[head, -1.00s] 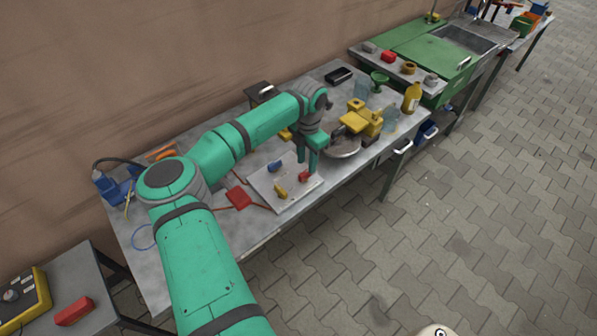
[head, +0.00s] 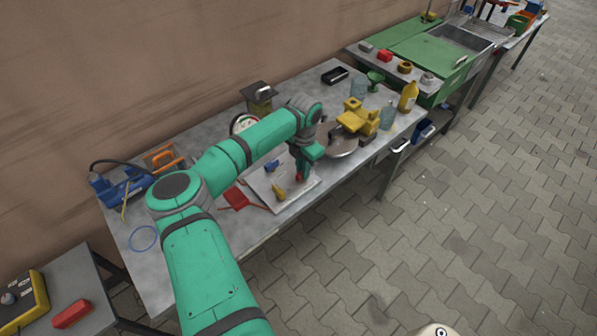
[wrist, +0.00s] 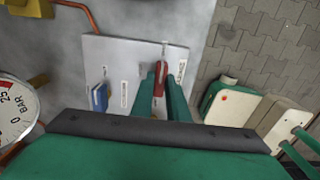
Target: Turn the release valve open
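A light grey valve panel (head: 252,184) lies on the workbench, also in the wrist view (wrist: 118,52). It carries a red handle (wrist: 160,78), a blue handle (wrist: 98,97) and a yellow handle (head: 278,191). Small labels stand beside handles, too small to read, so I cannot tell which is the release valve. My gripper (wrist: 160,88) points down at the panel with one finger on each side of the red handle. The fingers sit close to it; I cannot tell whether they press on it.
A pressure gauge (wrist: 14,112) stands left of the panel in the wrist view. A yellow part (head: 357,118) on a round plate (head: 341,146), clear bottles and a yellow bottle (head: 408,97) stand to the right. A red flat part (head: 235,199) lies at the panel's left.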

